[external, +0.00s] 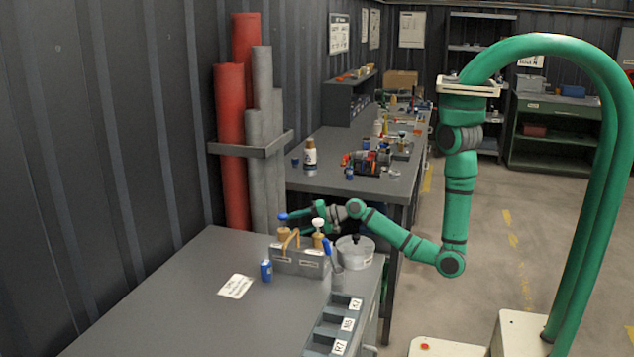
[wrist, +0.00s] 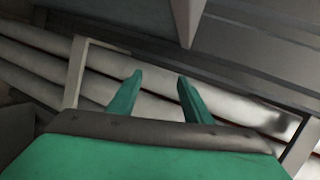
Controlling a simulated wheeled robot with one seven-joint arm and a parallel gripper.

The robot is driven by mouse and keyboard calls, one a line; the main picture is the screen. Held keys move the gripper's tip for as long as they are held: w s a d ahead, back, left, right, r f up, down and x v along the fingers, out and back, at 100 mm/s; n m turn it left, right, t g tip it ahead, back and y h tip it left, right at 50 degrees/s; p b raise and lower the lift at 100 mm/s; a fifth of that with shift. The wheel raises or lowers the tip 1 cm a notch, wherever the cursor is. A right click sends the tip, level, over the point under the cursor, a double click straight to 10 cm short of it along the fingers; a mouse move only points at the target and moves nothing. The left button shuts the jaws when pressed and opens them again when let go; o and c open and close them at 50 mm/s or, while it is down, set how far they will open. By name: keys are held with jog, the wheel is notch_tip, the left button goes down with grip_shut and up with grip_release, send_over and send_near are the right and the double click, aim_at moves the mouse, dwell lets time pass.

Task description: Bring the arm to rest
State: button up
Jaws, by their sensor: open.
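My green arm (external: 459,190) hangs down and bends at a low elbow, with the forearm reaching left over the back of the near bench. My gripper (external: 303,217) is at its end, behind the grey caddy of tools and partly hidden by it. In the wrist view, the two green fingers (wrist: 160,76) stand apart with nothing between them. Pale rolls and a bracket lie beyond the fingertips.
The near bench (external: 190,290) holds the grey caddy (external: 298,261), a clear tub (external: 355,253), a blue can (external: 266,271) and labelled bins (external: 335,325). Red and grey rolls (external: 232,150) stand by the wall. A cluttered bench (external: 330,180) is behind. Open floor (external: 490,225) lies right.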

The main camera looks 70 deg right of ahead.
jog(key=s+f+n+h, duration=0.2)
jog(key=s+f, duration=0.1)
jog(key=s, duration=0.8)
jog(key=s+f+n+h, duration=0.2)
jog(key=s, duration=0.9)
jog(key=s+d+r+n, duration=0.2)
jog(key=s+n, duration=0.1)
jog(key=s, duration=0.2)
jog(key=s+d+r+n, duration=0.2)
jog(key=s+n, duration=0.1)
jog(key=s, duration=0.3)
jog(key=s+d+r+n+t, duration=0.1)
jog(key=s+d+r+n, duration=0.1)
jog(key=s, duration=0.4)
jog(key=shift+n, duration=0.7)
jog(key=shift+o, duration=0.5)
jog(key=shift+s+d+r, duration=0.15)
jog(key=shift+r, duration=0.15)
